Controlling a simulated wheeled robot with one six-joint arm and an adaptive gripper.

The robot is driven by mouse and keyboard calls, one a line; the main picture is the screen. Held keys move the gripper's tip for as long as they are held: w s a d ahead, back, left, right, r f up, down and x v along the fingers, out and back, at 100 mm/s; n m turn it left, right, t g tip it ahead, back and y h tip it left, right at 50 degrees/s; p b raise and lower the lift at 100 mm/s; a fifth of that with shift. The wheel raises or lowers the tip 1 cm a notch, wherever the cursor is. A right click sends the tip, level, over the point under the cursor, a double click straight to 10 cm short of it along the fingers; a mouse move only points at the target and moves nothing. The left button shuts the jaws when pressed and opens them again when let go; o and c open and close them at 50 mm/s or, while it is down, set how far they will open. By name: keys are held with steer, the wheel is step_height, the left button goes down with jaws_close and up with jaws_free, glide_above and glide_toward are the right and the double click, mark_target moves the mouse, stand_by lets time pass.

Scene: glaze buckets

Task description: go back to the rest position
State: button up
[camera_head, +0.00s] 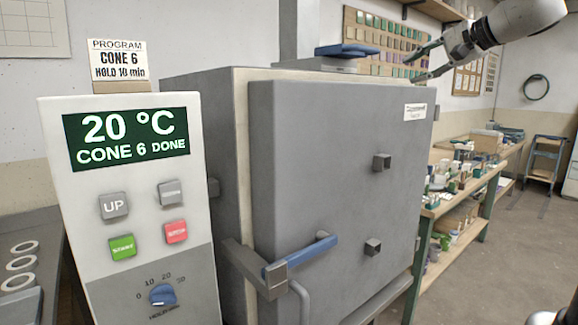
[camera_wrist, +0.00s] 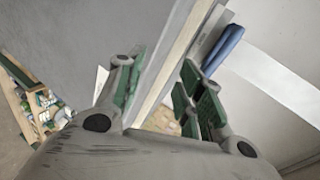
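My gripper (camera_head: 416,65) is at the upper right of the head view, in front of the board of colour tiles and near the upper right of the kiln (camera_head: 330,180). Its fingers are spread apart with nothing between them. In the wrist view, the two green-padded fingers of my gripper (camera_wrist: 165,90) are apart and empty, with the kiln's edge behind them. The kiln door is shut or nearly so; its blue-grip handle (camera_head: 300,255) is low on the left. The control panel (camera_head: 130,200) reads 20 °C, CONE 6 DONE.
A blue item (camera_head: 347,50) lies on top of the kiln. A workbench (camera_head: 465,195) with many small pots stands to the right. A step stool (camera_head: 545,155) is farther back. Open floor (camera_head: 490,275) lies at the lower right.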

steer(key=s+d+f+n+g+h, duration=0.1)
steer(key=s+f+n+g+h, duration=0.1)
steer(key=s+f, duration=0.55)
steer(key=s+d+f+n+g+h, duration=0.1)
steer(key=s+d+f+g+h, duration=0.3)
steer(key=f, duration=0.7)
steer(key=s+a+f+n, duration=0.2)
steer(key=s+f, duration=0.4)
steer(key=s, duration=0.3)
steer(key=s+a+f+n+g+h, duration=0.1)
steer(key=s+f+n, duration=0.3)
steer(key=s, duration=0.5)
steer(key=shift+a+f+n, duration=0.35)
steer(key=shift+f+n, duration=0.05)
steer(key=shift+f, duration=0.45)
steer(key=shift+s, duration=0.1)
